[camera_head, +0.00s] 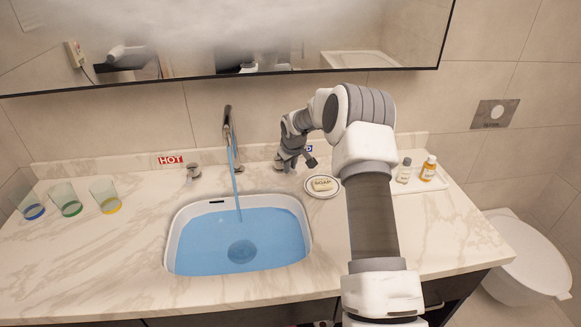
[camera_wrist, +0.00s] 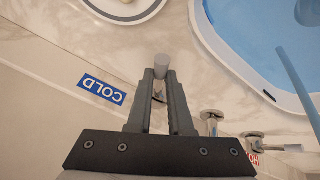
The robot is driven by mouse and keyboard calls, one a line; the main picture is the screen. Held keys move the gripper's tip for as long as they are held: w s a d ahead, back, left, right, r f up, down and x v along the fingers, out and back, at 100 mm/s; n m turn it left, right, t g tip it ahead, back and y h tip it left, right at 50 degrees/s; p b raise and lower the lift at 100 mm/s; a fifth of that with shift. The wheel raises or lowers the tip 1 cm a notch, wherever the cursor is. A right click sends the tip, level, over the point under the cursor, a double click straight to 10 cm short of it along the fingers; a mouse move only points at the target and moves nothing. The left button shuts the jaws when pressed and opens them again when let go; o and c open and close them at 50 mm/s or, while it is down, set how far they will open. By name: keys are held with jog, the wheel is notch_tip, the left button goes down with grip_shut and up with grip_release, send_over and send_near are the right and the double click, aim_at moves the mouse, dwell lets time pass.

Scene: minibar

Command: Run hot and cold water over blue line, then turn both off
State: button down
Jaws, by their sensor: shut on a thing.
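The sink basin (camera_head: 177,222) holds a pool of blue water (camera_head: 262,228). A blue water stream (camera_head: 236,185) falls into it from the metal faucet (camera_head: 228,125). The hot knob (camera_head: 193,172) stands left of the faucet by the red HOT label (camera_head: 171,160). My gripper (camera_head: 300,163) is right of the faucet. In the wrist view its fingers (camera_wrist: 161,80) are shut on the grey cold knob (camera_wrist: 161,62), beside the blue COLD label (camera_wrist: 103,90). My arm mostly hides that label in the head view. I cannot make out a blue line in the basin.
A soap dish (camera_head: 323,194) with soap sits close in front of my gripper. Three glasses (camera_head: 69,199) stand at the left of the counter. A tray (camera_head: 437,184) with two small bottles is at the right. A mirror hangs above; a toilet (camera_head: 522,262) stands right.

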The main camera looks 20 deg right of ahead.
jog(key=a+m+b, duration=0.1)
jog(key=a+m+h+b, duration=0.1)
jog(key=b, duration=0.1)
jog(key=shift+a+f+m, duration=0.1)
jog(key=shift+f+m, duration=0.1)
jog(key=shift+m, duration=0.2)
jog(key=shift+a+r+m+g+h+b, duration=0.2)
jog(key=shift+a+m+g+h+b, duration=0.35)
jog(key=shift+m, duration=0.55)
jog(key=c, duration=0.8)
grip_release()
jog(key=shift+w, duration=0.1)
jog(key=shift+c, duration=0.2)
jog(key=p+v, duration=0.1)
jog(key=v, duration=1.6)
jog(key=shift+r, duration=0.15)
